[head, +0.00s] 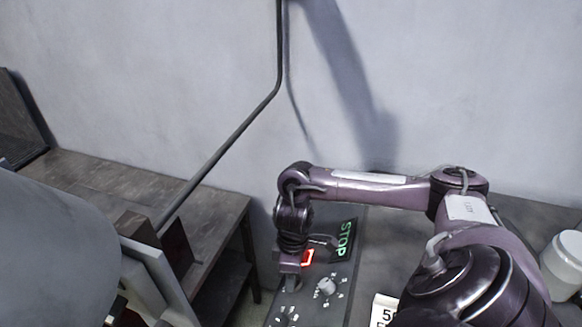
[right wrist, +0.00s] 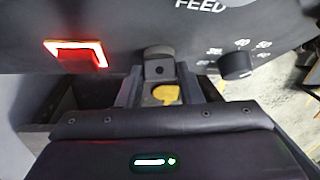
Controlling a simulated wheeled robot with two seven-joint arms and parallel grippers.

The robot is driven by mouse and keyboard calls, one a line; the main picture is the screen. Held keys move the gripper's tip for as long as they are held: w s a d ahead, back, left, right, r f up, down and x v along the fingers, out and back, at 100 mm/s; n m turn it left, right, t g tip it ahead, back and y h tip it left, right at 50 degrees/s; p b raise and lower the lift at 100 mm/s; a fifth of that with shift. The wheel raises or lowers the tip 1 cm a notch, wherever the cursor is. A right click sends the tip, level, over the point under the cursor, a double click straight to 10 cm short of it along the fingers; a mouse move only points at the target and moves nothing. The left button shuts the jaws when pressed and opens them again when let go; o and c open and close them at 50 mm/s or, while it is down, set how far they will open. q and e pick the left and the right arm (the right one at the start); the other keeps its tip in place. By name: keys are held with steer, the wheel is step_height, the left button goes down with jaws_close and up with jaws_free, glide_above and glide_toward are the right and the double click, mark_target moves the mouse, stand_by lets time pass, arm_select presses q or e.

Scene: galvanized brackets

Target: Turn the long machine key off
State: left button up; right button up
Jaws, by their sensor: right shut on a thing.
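In the right wrist view, a grey key (right wrist: 158,70) with a small hole in its head stands in the dark control panel (right wrist: 120,58). A yellow patch (right wrist: 166,94) shows just below the key's head, between the finger parts. My right gripper (right wrist: 162,82) is shut on the key. In the head view, my right gripper (head: 290,284) points down at the left side of the panel (head: 343,281) and hides the key. The key's turn angle is hard to read. My left gripper does not show.
A red-lit switch (head: 308,257) is close beside the gripper. A green STOP sign (head: 344,239) lies behind it, and a pale knob (head: 326,286) is to its right. A white jar (head: 562,262) stands at far right. A dark bench (head: 120,190) is at left.

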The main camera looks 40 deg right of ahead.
steer(key=n, duration=0.1)
steer(key=n+g+y, duration=0.1)
steer(key=n+g, duration=0.1)
steer(key=shift+w+d+n+y, duration=0.25)
steer(key=shift+w+n+y, duration=0.05)
steer(key=shift+w+y, duration=0.1)
steer(key=n+g, duration=0.1)
steer(key=n, duration=0.1)
steer(key=n+g+y, duration=0.1)
steer(key=shift+w+f+n+g, duration=0.1)
steer(key=shift+w+n+g, duration=0.05)
steer(key=shift+n+g, duration=0.2)
steer(key=shift+w+f+n+g, duration=0.1)
steer(key=shift+n+g, duration=0.55)
steer(key=shift+n, duration=0.4)
steer(key=shift+f+n+g+b, duration=0.15)
steer(key=shift+n+g+b, duration=0.55)
steer(key=shift+n+b, duration=0.25)
steer(key=shift+n, duration=0.25)
steer(key=o, duration=1)
